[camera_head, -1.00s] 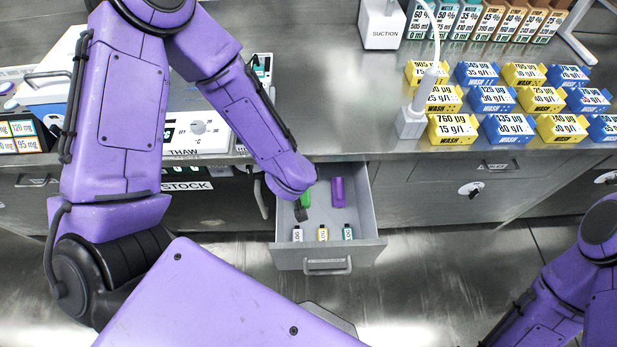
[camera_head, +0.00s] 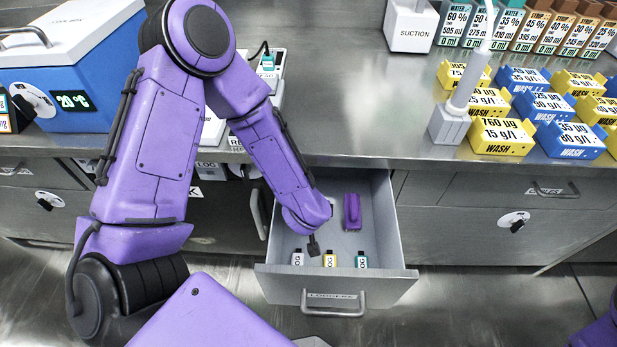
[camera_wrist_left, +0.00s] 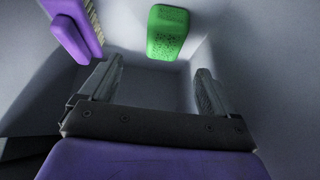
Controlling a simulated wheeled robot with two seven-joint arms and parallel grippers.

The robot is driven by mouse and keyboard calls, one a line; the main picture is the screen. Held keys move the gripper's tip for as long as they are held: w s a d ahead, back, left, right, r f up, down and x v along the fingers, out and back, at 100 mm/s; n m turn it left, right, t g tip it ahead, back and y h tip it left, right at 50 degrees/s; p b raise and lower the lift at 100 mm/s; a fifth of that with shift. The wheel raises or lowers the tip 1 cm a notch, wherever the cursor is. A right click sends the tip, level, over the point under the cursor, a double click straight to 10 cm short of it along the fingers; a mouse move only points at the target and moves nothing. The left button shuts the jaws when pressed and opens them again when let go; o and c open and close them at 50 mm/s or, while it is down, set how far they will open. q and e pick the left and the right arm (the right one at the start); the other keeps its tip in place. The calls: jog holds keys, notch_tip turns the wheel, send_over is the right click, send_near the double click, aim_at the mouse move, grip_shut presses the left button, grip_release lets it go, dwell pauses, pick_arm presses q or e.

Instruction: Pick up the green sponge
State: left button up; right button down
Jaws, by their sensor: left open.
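The green sponge (camera_wrist_left: 167,31) lies in the open drawer (camera_head: 392,281), at the top middle of the left wrist view. It is hidden behind my left arm in the head view. My left gripper (camera_wrist_left: 155,78) is open and empty, with its two fingers spread below the sponge in the wrist view and apart from it. In the head view, my left gripper (camera_head: 313,246) reaches down inside the drawer, near its left side.
The drawer walls are close around. Above is a counter with blue and yellow boxes (camera_head: 502,137).

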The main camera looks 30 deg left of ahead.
pick_arm(q)
jog(key=x, duration=0.2)
jog(key=b+x, duration=0.1)
jog(key=x, duration=0.5)
jog(key=shift+s+a+f, duration=0.25)
jog(key=shift+f, duration=0.15)
jog(key=shift+r, duration=0.1)
jog(key=c, duration=1.1)
